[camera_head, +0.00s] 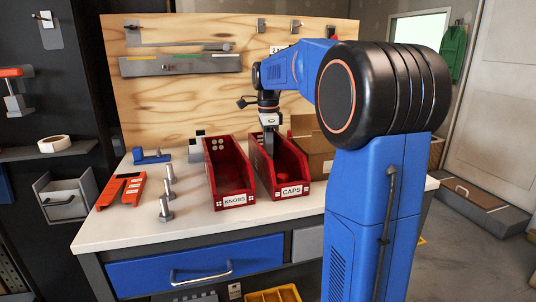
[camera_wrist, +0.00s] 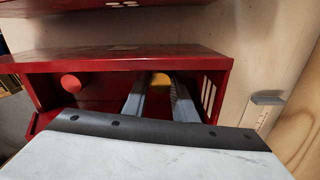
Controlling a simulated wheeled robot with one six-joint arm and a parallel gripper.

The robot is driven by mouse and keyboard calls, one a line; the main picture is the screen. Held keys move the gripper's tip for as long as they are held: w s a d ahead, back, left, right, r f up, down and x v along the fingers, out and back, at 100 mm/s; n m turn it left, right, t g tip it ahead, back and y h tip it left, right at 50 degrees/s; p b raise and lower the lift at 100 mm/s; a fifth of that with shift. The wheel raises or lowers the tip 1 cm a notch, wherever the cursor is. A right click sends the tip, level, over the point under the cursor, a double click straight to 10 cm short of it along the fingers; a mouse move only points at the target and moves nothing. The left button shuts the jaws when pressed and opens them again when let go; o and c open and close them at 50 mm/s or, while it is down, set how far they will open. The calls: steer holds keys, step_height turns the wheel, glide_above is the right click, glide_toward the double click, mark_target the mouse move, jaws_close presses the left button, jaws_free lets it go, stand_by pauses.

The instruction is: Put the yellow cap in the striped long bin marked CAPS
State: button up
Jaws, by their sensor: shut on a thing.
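The striped long bin marked CAPS (camera_head: 291,187) is red and stands on the bench, right of the KNOBS bin. Its white stripes show on the red wall in the wrist view (camera_wrist: 208,94). My gripper (camera_head: 269,148) points down into the back part of the CAPS bin. In the wrist view my gripper's fingers (camera_wrist: 158,88) reach inside the bin, shut on the yellow cap (camera_wrist: 161,79). Only a small yellow part of the cap shows between the fingertips. The head view does not show the cap.
The red KNOBS bin (camera_head: 231,189), marked with white dots, stands close on the left. A cardboard box (camera_head: 313,155) is just right and behind. A round red thing (camera_wrist: 71,83) shows inside the CAPS bin.

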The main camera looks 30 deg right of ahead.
steer(key=o, duration=1)
steer(key=shift+f, duration=0.1)
step_height(320, 180, up, 12)
stand_by(0.4)
